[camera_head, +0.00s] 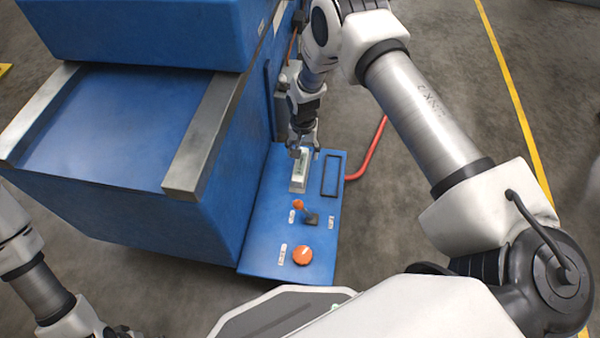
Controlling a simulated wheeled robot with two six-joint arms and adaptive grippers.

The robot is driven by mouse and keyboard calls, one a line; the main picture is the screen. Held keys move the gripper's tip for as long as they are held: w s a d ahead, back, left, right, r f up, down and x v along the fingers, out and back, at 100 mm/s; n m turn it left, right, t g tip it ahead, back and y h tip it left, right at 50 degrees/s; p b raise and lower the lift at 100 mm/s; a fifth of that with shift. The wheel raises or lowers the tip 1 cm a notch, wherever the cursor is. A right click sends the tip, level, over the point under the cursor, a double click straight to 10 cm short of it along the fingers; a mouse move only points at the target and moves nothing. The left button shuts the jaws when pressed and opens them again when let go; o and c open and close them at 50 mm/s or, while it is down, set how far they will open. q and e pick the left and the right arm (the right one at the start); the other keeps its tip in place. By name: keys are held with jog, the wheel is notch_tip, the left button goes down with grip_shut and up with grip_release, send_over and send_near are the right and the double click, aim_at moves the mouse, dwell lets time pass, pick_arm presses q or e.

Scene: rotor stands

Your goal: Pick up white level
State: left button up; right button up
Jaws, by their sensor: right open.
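At this size I cannot tell whether the fingers touch the level. My left arm comes in at the bottom left; its gripper (122,331) is cut by the lower edge and its jaws do not show clearly.
An orange-knobbed lever (299,205) and an orange round button (302,255) stand on the panel nearer to me. A large blue machine (130,205) with metal rails (205,135) rises to the left. A red hose (369,154) runs right of the panel over open grey floor.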

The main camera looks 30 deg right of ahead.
aim_at(301, 163)
jog(key=f+b, duration=0.1)
jog(key=f, duration=0.1)
jog(key=f+b, duration=0.1)
jog(key=f, duration=0.1)
jog(key=f+b, duration=0.2)
jog(key=shift+a+f, duration=0.35)
jog(key=shift+a, duration=0.05)
jog(key=shift+r, duration=0.15)
grip_shut()
